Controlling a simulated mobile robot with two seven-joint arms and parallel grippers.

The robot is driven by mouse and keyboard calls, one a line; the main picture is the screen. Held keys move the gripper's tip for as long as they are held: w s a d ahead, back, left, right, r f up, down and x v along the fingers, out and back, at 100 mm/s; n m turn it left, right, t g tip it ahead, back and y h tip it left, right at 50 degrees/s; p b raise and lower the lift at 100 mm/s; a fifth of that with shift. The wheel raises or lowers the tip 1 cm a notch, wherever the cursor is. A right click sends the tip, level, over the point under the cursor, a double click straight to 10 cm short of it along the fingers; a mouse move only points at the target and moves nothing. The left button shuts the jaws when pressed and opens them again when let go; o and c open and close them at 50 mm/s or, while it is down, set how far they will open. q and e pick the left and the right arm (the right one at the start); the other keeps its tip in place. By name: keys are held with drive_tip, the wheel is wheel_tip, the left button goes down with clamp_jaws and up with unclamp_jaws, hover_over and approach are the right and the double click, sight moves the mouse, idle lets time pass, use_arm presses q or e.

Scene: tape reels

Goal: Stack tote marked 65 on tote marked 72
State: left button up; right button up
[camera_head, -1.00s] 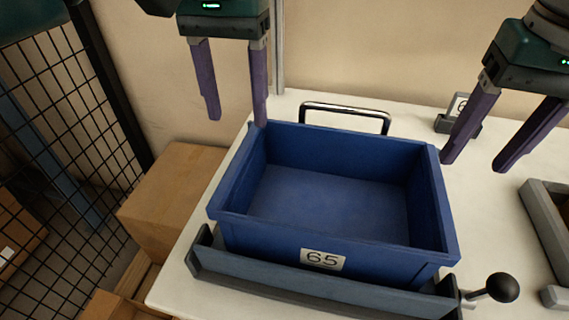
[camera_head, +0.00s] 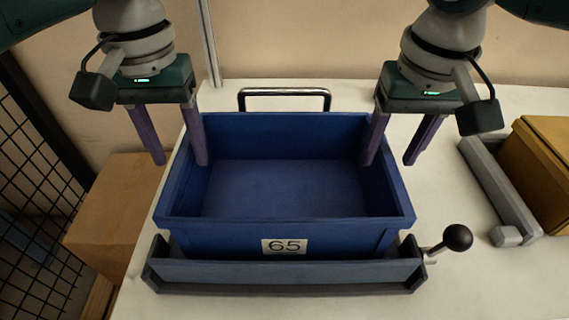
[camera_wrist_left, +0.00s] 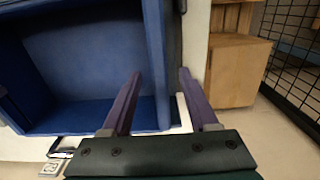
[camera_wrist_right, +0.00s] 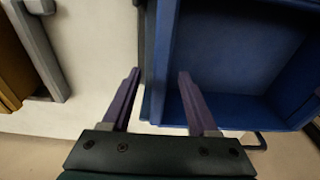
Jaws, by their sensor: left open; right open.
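The blue open tote marked 65 (camera_head: 285,222) sits empty and upright in a grey cradle (camera_head: 285,274) on the white table. My left gripper (camera_head: 180,162) is open at the tote's left wall, with one finger inside and one outside; the left wrist view (camera_wrist_left: 160,73) shows the wall's rim between the fingers. My right gripper (camera_head: 388,162) is open at the right wall; the right wrist view (camera_wrist_right: 159,73) shows that rim between its fingers. I cannot tell how far down the fingers reach. No number 72 is readable in any view.
A yellow-brown container (camera_head: 545,165) stands at the right edge behind a grey rail (camera_head: 500,190); no number shows on it. A black knob (camera_head: 457,237) sticks out at the cradle's right. A metal loop handle (camera_head: 285,93) stands behind the tote.

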use_arm(q)
drive_tip(key=shift+w+f, duration=0.1)
drive_tip(key=shift+f, duration=0.85)
use_arm(e)
drive_tip(key=shift+w+f, duration=0.2)
drive_tip(key=shift+f, duration=0.8)
use_arm(q)
clamp_jaws()
use_arm(e)
clamp_jaws()
